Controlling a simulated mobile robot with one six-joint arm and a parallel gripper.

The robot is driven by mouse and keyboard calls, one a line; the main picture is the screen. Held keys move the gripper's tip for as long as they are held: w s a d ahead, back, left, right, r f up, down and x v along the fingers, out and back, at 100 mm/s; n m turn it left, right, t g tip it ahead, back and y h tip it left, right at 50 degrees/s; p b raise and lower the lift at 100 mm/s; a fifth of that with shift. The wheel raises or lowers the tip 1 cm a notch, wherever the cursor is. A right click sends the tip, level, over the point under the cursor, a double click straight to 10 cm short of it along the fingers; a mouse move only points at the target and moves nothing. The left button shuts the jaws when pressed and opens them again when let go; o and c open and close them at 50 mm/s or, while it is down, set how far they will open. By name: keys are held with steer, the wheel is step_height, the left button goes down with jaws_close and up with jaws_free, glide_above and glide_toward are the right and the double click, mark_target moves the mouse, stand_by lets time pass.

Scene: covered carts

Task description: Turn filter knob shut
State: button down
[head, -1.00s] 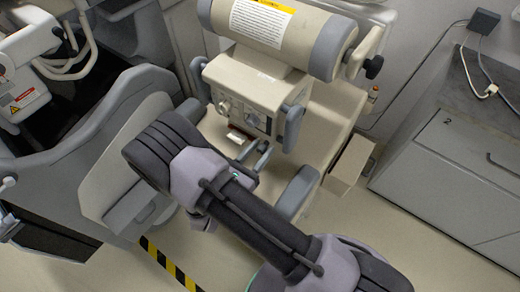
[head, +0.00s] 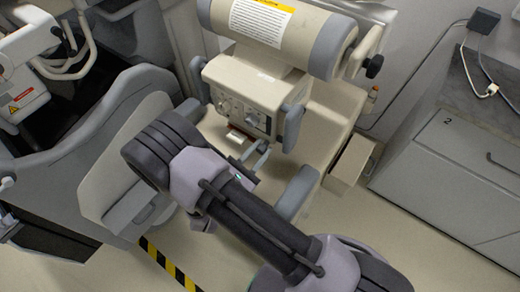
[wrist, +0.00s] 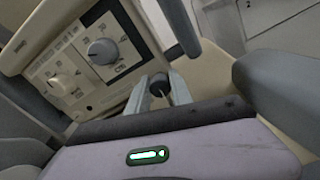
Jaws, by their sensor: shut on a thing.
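The control panel (head: 241,112) is on the front of the beige machine head. The wrist view shows it close, with a dark grey round knob (wrist: 102,51) and a pale knob (wrist: 62,82). My gripper (wrist: 159,88) is in front of the machine, below and right of these two knobs, apart from both. Its grey fingers are shut on a small dark round knob (wrist: 158,84). No label on that knob can be read, so I cannot tell whether it is the filter knob. In the head view my gripper (head: 256,156) is just below the panel, and its grasp is too small to make out.
A beige cylinder (head: 275,35) lies across the top of the machine. A grey rounded pad (head: 298,192) stands close to the right of my gripper. A grey padded chair (head: 118,150) is at left. Drawers (head: 470,160) are at right; open floor lies in front.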

steer(key=m+b, duration=0.1)
steer(key=m, duration=0.4)
steer(key=shift+f+m, duration=0.1)
steer(key=shift+m, duration=0.2)
steer(key=m+b, duration=0.1)
steer(key=m, duration=0.4)
steer(key=shift+d+m+b, duration=0.1)
steer(key=shift+m+b, duration=0.2)
steer(key=shift+b, duration=0.05)
steer(key=c, duration=1.1)
jaws_free()
steer(key=shift+s, duration=0.1)
steer(key=shift+c, duration=0.2)
steer(key=p+v, duration=0.3)
steer(key=v, duration=1.4)
steer(key=shift+p, duration=0.35)
